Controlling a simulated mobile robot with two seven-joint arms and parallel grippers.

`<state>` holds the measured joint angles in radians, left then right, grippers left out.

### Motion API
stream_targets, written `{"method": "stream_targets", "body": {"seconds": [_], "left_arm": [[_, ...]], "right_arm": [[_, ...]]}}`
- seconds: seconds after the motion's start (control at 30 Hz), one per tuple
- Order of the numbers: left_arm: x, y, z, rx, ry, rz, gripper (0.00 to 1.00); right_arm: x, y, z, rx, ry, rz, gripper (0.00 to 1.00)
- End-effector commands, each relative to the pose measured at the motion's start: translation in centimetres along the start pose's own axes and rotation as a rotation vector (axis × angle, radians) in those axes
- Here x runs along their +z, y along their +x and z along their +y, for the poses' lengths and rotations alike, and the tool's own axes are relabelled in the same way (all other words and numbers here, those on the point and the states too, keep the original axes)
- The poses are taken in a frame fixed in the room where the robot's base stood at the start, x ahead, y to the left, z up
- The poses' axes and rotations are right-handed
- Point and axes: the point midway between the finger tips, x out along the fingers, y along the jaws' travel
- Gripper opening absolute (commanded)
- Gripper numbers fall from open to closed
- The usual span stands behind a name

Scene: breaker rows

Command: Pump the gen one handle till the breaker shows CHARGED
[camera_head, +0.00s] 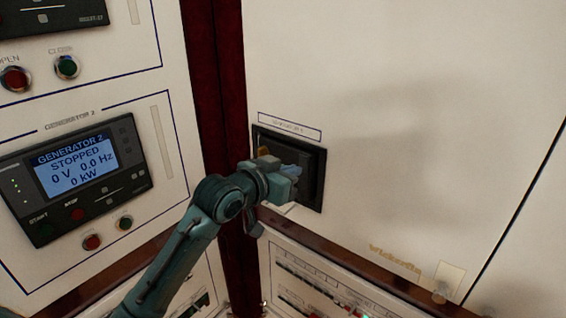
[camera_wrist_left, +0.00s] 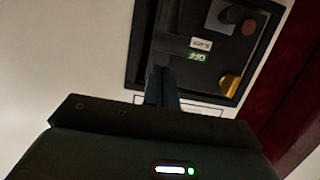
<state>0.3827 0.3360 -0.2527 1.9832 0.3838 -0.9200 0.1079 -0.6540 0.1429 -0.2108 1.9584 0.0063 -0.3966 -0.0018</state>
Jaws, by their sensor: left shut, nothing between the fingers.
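The dark breaker unit (camera_head: 315,198) is set in the white cabinet door, under a blue-framed label too small to read. In the left wrist view the breaker (camera_wrist_left: 238,48) appears turned over, with a green tag (camera_wrist_left: 197,56) that seems to read OFF and a white tag (camera_wrist_left: 202,43) too blurred to read. The shut, empty fingers (camera_wrist_left: 162,85) point at the breaker; contact cannot be told. The pump handle is not clearly distinguishable from the dark face. My right gripper is out of view.
At left, the Generator 2 panel (camera_head: 80,178) shows STOPPED, with several buttons below. A dark red post (camera_head: 218,75) separates it from the breaker door. A lower panel (camera_head: 310,280) has rows of small switches. The door right of the breaker is bare.

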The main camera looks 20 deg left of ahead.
Motion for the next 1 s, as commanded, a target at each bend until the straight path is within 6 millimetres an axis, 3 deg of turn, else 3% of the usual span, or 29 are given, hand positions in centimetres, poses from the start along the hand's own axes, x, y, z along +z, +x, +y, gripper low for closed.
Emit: {"method": "stream_targets", "body": {"seconds": [0.23,0.83,1.0], "left_arm": [[1.7,-0.7,0.0,-0.001,0.002,0.002,0.0],[2.7,-0.9,-0.1,-0.001,0.001,0.064,0.0],[2.5,-1.1,-0.1,-0.001,0.001,0.111,0.0]], "right_arm": [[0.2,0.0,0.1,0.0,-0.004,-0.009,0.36],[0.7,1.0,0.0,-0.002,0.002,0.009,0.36],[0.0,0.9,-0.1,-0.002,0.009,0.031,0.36]]}}
